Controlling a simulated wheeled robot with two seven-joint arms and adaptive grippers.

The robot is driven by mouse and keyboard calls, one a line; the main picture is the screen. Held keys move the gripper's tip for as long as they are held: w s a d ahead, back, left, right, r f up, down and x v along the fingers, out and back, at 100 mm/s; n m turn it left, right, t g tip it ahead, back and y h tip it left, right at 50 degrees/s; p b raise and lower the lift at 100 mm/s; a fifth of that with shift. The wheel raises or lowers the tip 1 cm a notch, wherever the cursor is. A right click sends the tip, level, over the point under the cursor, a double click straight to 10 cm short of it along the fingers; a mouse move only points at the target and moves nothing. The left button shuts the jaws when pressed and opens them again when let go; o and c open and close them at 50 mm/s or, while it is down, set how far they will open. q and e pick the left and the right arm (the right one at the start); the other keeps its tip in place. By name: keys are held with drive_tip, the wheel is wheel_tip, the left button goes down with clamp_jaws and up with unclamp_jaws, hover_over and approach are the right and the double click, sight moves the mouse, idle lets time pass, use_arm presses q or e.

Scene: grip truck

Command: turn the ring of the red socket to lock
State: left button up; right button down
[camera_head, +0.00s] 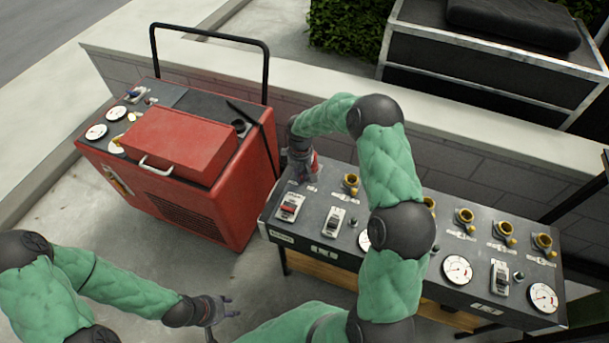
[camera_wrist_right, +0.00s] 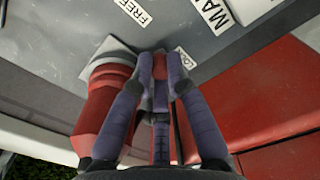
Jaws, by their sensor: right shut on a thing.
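The red socket (camera_wrist_right: 110,68) sits at the left end of the dark control panel (camera_head: 318,252). In the right wrist view a red cylindrical body (camera_wrist_right: 97,112) extends from it. My right gripper (camera_wrist_right: 160,68) is at the socket, its purple fingers closed around a narrow red part beside the cylinder, which seems to belong to the socket's ring. In the head view my right gripper (camera_head: 301,168) reaches the panel's far left corner and hides most of the socket. My left gripper (camera_head: 222,311) is open and empty, low over the floor, well away from the panel.
A red machine (camera_head: 215,215) with gauges and a black handle stands close to the panel's left. Several brass sockets (camera_head: 465,217), switches (camera_head: 500,280) and gauges (camera_head: 457,269) line the panel. A low wall (camera_head: 480,188) runs behind.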

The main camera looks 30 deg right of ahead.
drive_tip(key=shift+w+a+m, duration=0.15)
drive_tip(key=shift+w+m, duration=0.15)
drive_tip(key=shift+m, duration=0.35)
drive_tip(key=shift+w+a+m, duration=0.15)
drive_tip(key=shift+w+m, duration=0.1)
drive_tip(key=shift+m, duration=0.4)
drive_tip(key=c, duration=1.2)
unclamp_jaws()
wheel_tip(320, 180, up, 12)
